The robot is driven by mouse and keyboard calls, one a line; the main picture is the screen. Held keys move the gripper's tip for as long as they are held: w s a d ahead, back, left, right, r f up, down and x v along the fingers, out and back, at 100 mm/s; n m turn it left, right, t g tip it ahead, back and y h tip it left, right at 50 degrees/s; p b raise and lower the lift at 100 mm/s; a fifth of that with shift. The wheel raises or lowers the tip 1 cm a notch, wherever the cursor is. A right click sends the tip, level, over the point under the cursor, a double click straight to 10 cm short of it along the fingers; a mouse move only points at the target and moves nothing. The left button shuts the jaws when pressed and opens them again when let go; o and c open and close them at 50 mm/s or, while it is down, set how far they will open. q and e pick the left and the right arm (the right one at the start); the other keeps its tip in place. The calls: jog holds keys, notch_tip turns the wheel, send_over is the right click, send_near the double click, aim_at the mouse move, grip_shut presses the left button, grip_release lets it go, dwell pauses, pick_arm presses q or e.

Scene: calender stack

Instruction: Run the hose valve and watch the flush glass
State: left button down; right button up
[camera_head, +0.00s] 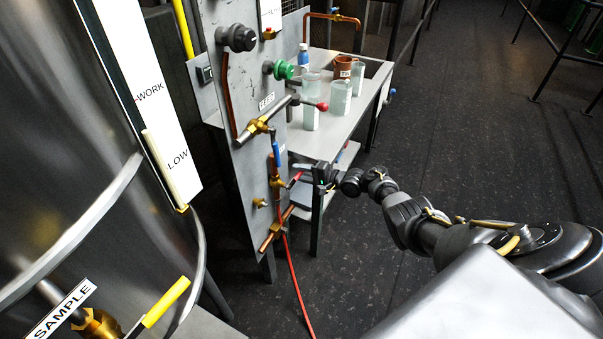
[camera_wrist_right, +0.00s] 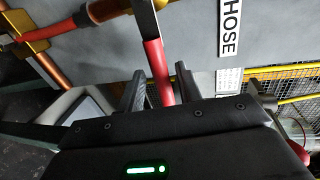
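The hose valve's red-sleeved lever (camera_head: 295,180) sticks out from the lower part of the grey panel, beside brass fittings. In the right wrist view the red lever (camera_wrist_right: 157,70) runs down between my two finger tips. My right gripper (camera_head: 311,179) is at this lever; its fingers (camera_wrist_right: 160,88) stand on either side of it, with narrow gaps seeming to show. A HOSE label (camera_wrist_right: 230,28) is on the panel beside it. I cannot pick out the flush glass for sure; a blue upright piece (camera_head: 277,153) sits above the lever. My left gripper is out of view.
A red hose (camera_head: 293,275) hangs from the panel to the floor. A grey table (camera_head: 322,144) with beakers and a brown pot (camera_head: 344,66) stands behind. A FEED valve (camera_head: 258,127) is above. A large steel tank (camera_head: 70,130) fills the left.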

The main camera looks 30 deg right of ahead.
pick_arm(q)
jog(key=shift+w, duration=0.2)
